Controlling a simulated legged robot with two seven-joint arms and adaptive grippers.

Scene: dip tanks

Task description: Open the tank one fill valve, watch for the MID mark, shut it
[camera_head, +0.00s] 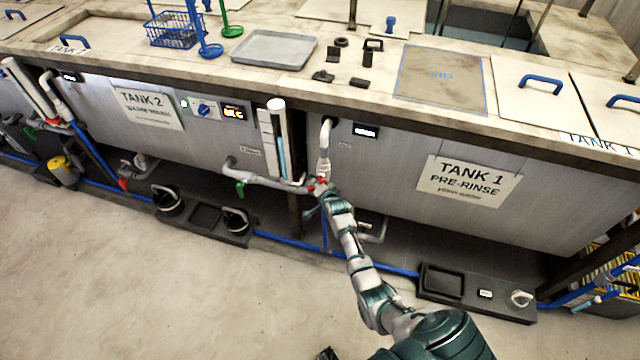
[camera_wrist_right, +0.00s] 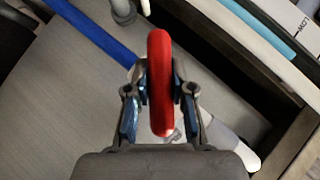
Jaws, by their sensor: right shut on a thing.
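My right gripper (camera_head: 321,188) is at the pipework at the left end of tank one (camera_head: 400,165), marked "TANK 1 PRE-RINSE". In the right wrist view the gripper (camera_wrist_right: 160,108) is shut on the red valve handle (camera_wrist_right: 160,75), which stands edge-on between its fingers. Red parts of the valve (camera_head: 323,181) show around the gripper in the head view. Left of it stands an upright sight tube (camera_head: 281,150) with a blue column in its lower part, beside a pale scale strip (camera_head: 266,130). The right wrist view shows "LOW" on the strip (camera_wrist_right: 302,20). The MID mark is not readable. My left gripper is not seen.
Tank two's sign (camera_head: 147,105) is at left. A green-handled valve (camera_head: 241,187) sits on the pipe left of my gripper. A grey tray (camera_head: 273,49), a blue basket (camera_head: 173,30) and small dark parts lie on the counter. Low black trays (camera_head: 478,295) stand on the floor below.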

